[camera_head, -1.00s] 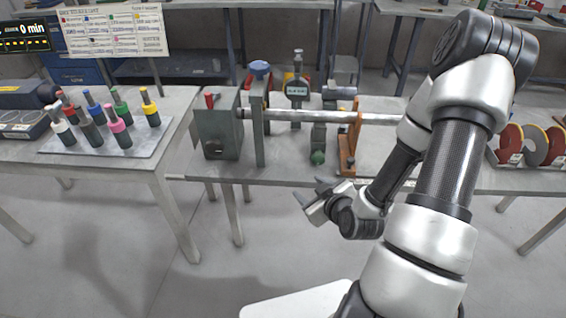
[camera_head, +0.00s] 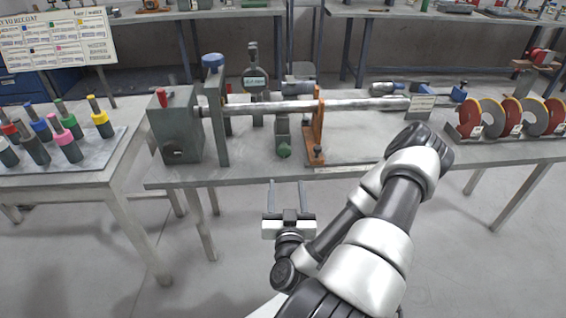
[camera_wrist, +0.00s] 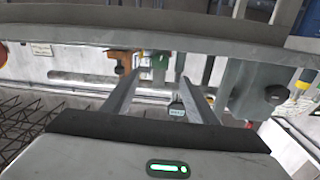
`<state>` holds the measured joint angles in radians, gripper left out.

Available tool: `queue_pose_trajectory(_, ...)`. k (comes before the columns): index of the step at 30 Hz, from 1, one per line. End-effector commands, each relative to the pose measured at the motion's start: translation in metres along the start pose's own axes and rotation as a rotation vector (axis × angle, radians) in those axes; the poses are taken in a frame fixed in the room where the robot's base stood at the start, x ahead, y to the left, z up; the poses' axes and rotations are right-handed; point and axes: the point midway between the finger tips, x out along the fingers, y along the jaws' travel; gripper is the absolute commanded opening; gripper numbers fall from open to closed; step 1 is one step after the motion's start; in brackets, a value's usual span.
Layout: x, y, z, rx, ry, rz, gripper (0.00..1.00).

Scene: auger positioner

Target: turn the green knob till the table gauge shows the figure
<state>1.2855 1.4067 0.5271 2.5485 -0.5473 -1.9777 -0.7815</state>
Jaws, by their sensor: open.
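The green knob (camera_head: 284,151) is on the front of a small grey block on the workbench, below the long shaft. It also shows in the wrist view (camera_wrist: 160,62), between and beyond my fingertips. The table gauge (camera_head: 255,78) is a round dial on a stand behind the shaft; its lit display is too small to read. It shows in the wrist view too (camera_wrist: 176,110). My gripper (camera_head: 287,183) is in front of the bench edge, below the knob in the picture, fingers pointing at the bench. It is open, empty and apart from the knob.
A horizontal shaft (camera_head: 365,104) runs from a grey housing (camera_head: 180,138) through an orange stand (camera_head: 317,130). Red and grey discs (camera_head: 468,118) stand at the right. A side table (camera_head: 100,172) with coloured-collar tools is at the left. Open floor lies before the bench.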

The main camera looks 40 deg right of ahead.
Motion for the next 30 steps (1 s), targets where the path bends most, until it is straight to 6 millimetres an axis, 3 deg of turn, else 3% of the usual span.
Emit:
queue_pose_trajectory(8,0.026,-0.002,-0.001,-0.002,0.012,-0.001,0.52)
queue_pose_trajectory(21,0.117,0.001,-0.003,0.003,0.008,0.005,0.52)
queue_pose_trajectory(30,0.138,0.0,-0.002,0.003,0.004,0.003,0.52)
